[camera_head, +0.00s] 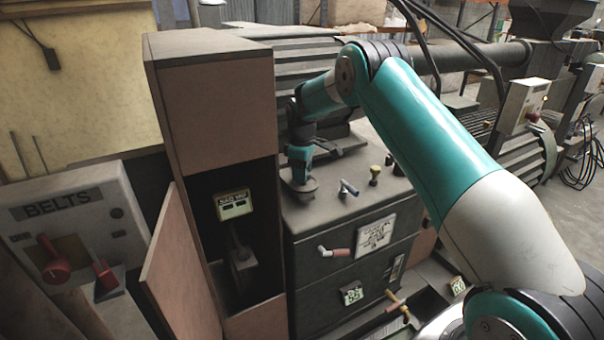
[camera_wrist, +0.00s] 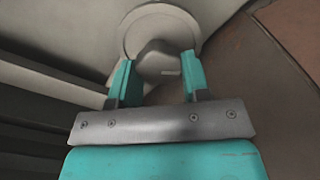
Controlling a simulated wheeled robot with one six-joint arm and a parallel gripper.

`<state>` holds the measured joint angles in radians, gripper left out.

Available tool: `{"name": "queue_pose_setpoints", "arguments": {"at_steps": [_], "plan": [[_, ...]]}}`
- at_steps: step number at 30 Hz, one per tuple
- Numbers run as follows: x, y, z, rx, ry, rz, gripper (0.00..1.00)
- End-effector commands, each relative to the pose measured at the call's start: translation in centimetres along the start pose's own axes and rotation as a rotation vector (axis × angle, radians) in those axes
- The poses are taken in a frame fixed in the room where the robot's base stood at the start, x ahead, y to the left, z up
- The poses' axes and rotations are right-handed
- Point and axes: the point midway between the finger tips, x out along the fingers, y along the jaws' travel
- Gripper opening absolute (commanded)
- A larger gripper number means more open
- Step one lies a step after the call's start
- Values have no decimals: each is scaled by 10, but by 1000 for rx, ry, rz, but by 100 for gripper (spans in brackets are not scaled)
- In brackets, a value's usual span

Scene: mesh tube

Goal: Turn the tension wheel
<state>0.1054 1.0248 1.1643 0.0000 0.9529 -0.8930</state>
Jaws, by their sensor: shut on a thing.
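The tension wheel appears to be the grey disc (camera_head: 299,187) on the dark machine's top, at its left end beside the brown cabinet. In the wrist view it is a pale round disc (camera_wrist: 131,36) with a raised grey block (camera_wrist: 158,58) at its middle. My gripper (camera_head: 299,166) points down at the disc. In the wrist view my gripper's teal fingers (camera_wrist: 157,72) stand on both sides of the block, shut on it. The finger contact is too small to see in the head view.
A blue-grey lever (camera_head: 348,188) and a brass knob (camera_head: 375,175) stand on the same top, to the right. The tall brown cabinet (camera_head: 215,100) rises close on the left, with its door (camera_head: 180,270) open. A BELTS panel (camera_head: 75,205) is at far left.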

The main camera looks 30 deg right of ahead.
Motion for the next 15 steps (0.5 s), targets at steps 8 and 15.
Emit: {"name": "queue_pose_setpoints", "arguments": {"at_steps": [8, 15], "plan": [[-1, 2, 0, 263, 2, 2, 19], [-1, 2, 0, 490, 3, 2, 19]]}}
